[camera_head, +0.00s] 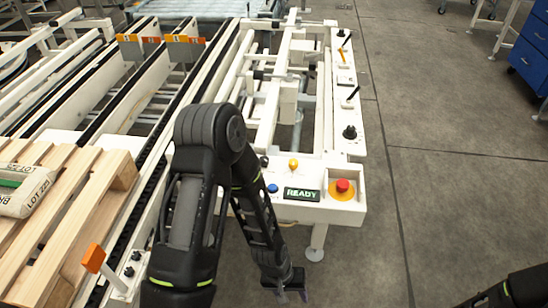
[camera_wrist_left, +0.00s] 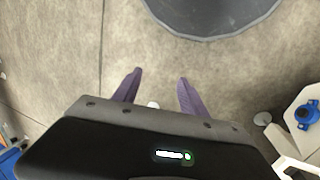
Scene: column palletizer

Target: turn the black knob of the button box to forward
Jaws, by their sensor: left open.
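The white button box (camera_head: 318,207) is at the front end of the machine in the head view. It carries a green READY display (camera_head: 301,194), a red button on a yellow base (camera_head: 343,187), a yellow button (camera_head: 293,164) and a blue button (camera_head: 272,188). A small black knob (camera_head: 264,161) shows at its left, close beside my left arm; its setting is too small to tell. My left gripper (camera_head: 291,296) hangs in front of and below the box, apart from it. In the left wrist view its fingers (camera_wrist_left: 157,92) are open and empty above the floor.
Another black knob (camera_head: 349,132) sits on the right rail. A pallet (camera_head: 65,215) with a bag (camera_head: 28,190) is at the left. An orange-topped post (camera_head: 93,258) stands near my arm. Open floor (camera_head: 450,200) lies right; a blue cabinet (camera_head: 530,55) is far right.

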